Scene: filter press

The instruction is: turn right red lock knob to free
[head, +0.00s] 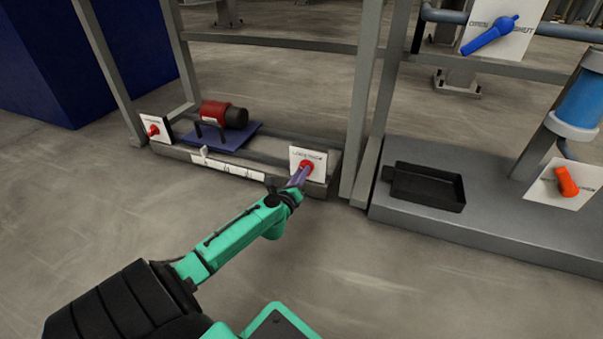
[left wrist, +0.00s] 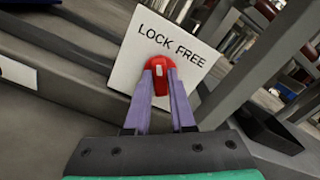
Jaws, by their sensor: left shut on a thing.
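The right red lock knob (head: 307,166) sits on a white plate (head: 318,157) at the right end of the low frame. In the left wrist view the red knob (left wrist: 156,64) has a white mark and lies under the words LOCK and FREE on its plate (left wrist: 193,22). My left gripper (head: 299,176) reaches it from the front. Its purple fingers (left wrist: 159,75) are shut on the knob, one on each side. The fingers hide the knob's lower sides. My right gripper is not in view.
A left red knob (head: 153,130) is on a plate at the frame's other end, with a red motor (head: 222,114) between. A black tray (head: 427,187) and an orange knob (head: 566,181) are on the platform at right. The floor in front is clear.

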